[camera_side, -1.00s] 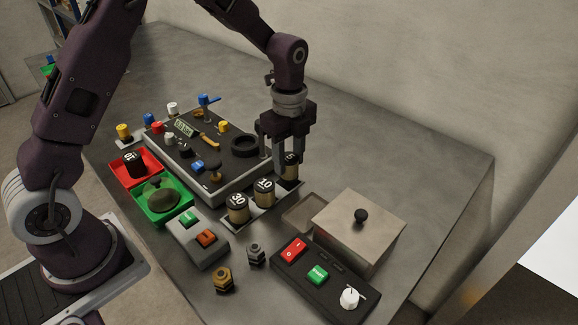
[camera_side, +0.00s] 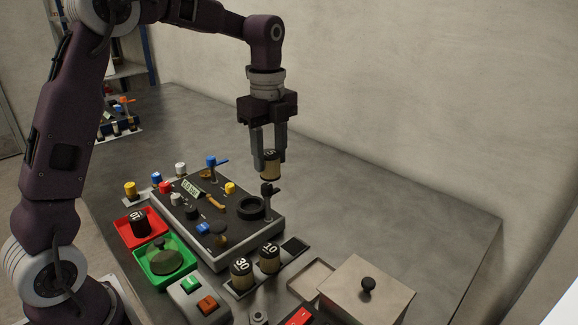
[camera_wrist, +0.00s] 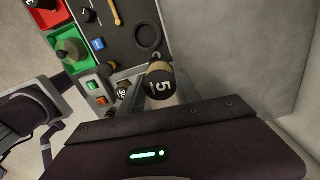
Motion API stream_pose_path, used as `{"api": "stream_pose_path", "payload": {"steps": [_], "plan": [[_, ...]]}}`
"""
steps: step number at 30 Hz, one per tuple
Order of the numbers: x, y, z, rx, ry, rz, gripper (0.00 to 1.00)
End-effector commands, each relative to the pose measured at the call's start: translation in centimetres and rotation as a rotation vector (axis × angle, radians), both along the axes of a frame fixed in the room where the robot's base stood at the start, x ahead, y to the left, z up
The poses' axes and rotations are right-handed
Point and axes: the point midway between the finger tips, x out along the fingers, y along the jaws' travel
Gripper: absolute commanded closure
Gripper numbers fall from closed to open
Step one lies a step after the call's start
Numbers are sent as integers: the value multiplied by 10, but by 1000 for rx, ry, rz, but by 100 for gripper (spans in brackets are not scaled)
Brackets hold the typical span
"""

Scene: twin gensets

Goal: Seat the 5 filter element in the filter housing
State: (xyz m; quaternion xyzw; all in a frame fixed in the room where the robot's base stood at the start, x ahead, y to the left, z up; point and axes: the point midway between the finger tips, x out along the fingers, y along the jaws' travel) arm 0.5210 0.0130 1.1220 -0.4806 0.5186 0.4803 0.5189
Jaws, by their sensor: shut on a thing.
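The 5 filter element (camera_side: 271,165), a tan cylinder with a black top marked 5, is held between my gripper's fingers (camera_side: 270,158), clear above the bench and panel. In the wrist view, its black top with the 5 (camera_wrist: 161,87) faces the camera between the fingers. What looks like the filter housing, a black round ring (camera_side: 251,207), is on the grey panel, below and slightly left of the element. The ring also shows in the wrist view (camera_wrist: 147,37), just beyond the element. Its inside looks dark and empty.
The 30 (camera_side: 241,273) and 10 (camera_side: 269,258) elements stand in a rack beside an empty square slot (camera_side: 294,246). A black-knobbed lever (camera_side: 268,198) rises close to the ring. Red (camera_side: 153,233) and green (camera_side: 184,265) trays and a lidded box (camera_side: 366,290) stand nearby.

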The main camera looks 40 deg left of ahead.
Motion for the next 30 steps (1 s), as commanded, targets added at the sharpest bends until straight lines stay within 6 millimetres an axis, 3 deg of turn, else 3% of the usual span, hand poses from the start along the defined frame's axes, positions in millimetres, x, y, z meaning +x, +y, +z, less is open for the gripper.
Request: {"api": "stream_pose_path", "payload": {"steps": [3,9,16,30], "plan": [[-6,27,0,0,1,5,100],[-17,62,-3,0,1,2,100],[-16,59,-42,-1,3,-1,100],[-16,59,-83,0,1,0,100]]}}
